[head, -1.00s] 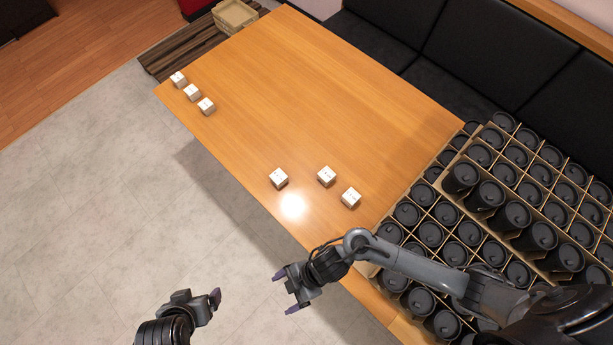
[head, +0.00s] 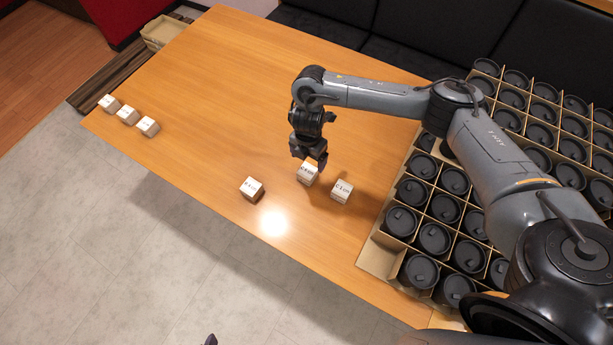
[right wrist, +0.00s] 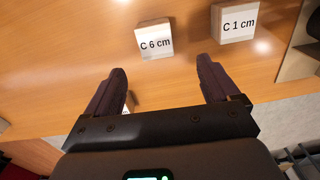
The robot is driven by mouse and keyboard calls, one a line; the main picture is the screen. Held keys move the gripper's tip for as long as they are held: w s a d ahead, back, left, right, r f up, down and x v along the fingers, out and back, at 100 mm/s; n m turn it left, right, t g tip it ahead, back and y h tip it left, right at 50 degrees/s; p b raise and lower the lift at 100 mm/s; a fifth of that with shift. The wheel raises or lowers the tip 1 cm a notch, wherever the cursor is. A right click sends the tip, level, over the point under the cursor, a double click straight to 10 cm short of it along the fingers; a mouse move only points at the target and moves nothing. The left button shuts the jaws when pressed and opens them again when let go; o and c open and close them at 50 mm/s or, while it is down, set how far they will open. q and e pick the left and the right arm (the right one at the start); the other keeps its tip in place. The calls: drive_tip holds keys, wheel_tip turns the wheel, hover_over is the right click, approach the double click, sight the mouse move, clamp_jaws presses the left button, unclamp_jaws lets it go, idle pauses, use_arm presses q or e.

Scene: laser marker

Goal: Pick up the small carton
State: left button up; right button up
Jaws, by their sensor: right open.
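Several small white-topped cartons stand on the wooden table. In the head view, three are near the middle: one on the left (head: 252,189), one in the centre (head: 307,175) and one on the right (head: 342,191). My right gripper (head: 317,160) is over the centre carton, partly covering it. The right wrist view shows my right gripper (right wrist: 162,85) open and empty. Ahead of its fingers are a carton marked "C 6 cm" (right wrist: 154,40) and one marked "C 1 cm" (right wrist: 236,22). Another carton is mostly hidden by the left finger. Only a fingertip of my left gripper (head: 210,340) shows.
Three more cartons (head: 127,115) stand in a row at the table's left end. Cardboard crates of black canisters (head: 433,238) fill the right side. A box (head: 165,32) sits beyond the table's far left corner. The table's upper middle is clear.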

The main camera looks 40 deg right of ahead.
drive_tip(key=shift+w+f, duration=0.2)
drive_tip(key=shift+f, duration=0.2)
drive_tip(key=b, duration=0.2)
hover_over(307, 171)
drive_tip(key=f, duration=0.4)
drive_tip(key=shift+s+a, duration=0.15)
drive_tip(key=shift+s, duration=0.05)
drive_tip(key=f, duration=0.1)
drive_tip(key=f+b, duration=0.1)
drive_tip(key=f, duration=0.3)
drive_tip(key=shift+w+d, duration=0.2)
drive_tip(key=shift+d, duration=0.05)
drive_tip(key=shift+f, duration=0.25)
drive_tip(key=c, duration=1.1)
